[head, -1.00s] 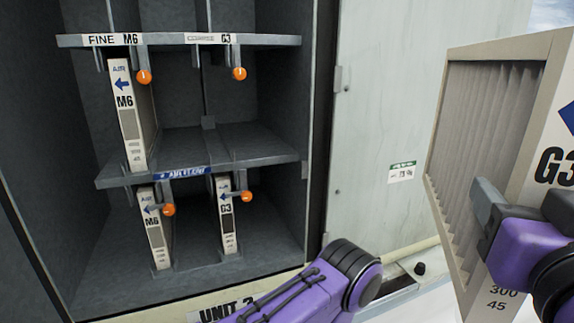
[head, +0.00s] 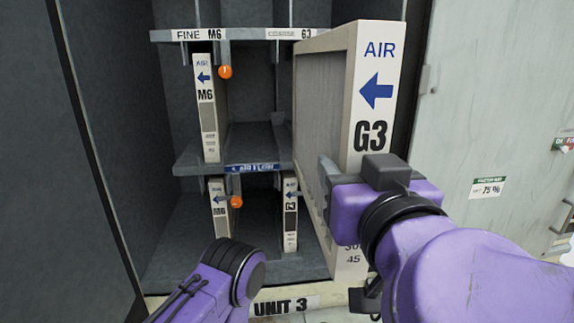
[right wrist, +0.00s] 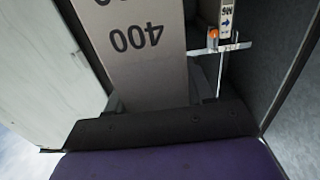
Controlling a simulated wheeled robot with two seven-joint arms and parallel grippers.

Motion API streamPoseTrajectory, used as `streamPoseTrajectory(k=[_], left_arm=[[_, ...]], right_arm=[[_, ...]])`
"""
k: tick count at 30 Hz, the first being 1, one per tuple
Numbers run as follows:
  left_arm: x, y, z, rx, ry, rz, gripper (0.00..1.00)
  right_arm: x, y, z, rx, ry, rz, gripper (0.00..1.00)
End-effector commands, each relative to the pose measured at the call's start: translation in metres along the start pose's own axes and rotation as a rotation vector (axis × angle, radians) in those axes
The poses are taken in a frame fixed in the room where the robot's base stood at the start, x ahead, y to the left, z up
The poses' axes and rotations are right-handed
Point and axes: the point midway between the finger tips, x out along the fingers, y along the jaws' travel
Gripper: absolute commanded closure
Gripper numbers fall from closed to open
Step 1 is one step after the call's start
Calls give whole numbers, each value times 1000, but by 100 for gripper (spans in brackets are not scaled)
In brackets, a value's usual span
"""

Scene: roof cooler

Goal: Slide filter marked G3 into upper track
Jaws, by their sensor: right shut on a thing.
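My right gripper (head: 355,172) is shut on the near edge of a large cream filter marked G3 (head: 372,110). The filter is upright in front of the cabinet's right side, its blue AIR arrow pointing left. In the right wrist view its face (right wrist: 140,50) shows an upside-down 400. The upper track labelled G3 (head: 290,34) is at the cabinet's top right, partly hidden by the filter. An M6 filter (head: 207,110) stands in the upper left track. Below are a smaller M6 filter (head: 218,205) and G3 filter (head: 290,215). My left gripper is not visible; only my left arm shows.
Orange-knobbed latches hang at the upper M6 track (head: 225,72) and the lower M6 track (head: 236,202). A middle shelf (head: 192,169) divides the cabinet. The open pale door (head: 480,110) stands to the right.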

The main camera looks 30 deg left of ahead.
Motion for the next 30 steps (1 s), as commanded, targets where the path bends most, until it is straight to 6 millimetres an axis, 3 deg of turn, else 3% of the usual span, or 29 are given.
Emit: streamPoseTrajectory(k=[5, 16, 30], left_arm=[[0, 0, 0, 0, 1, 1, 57], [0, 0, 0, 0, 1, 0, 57], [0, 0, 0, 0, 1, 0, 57]], right_arm=[[7, 0, 0, 0, 1, 1, 100], [46, -2, 2, -1, 2, -3, 100], [50, -2, 2, -1, 2, -4, 100]])
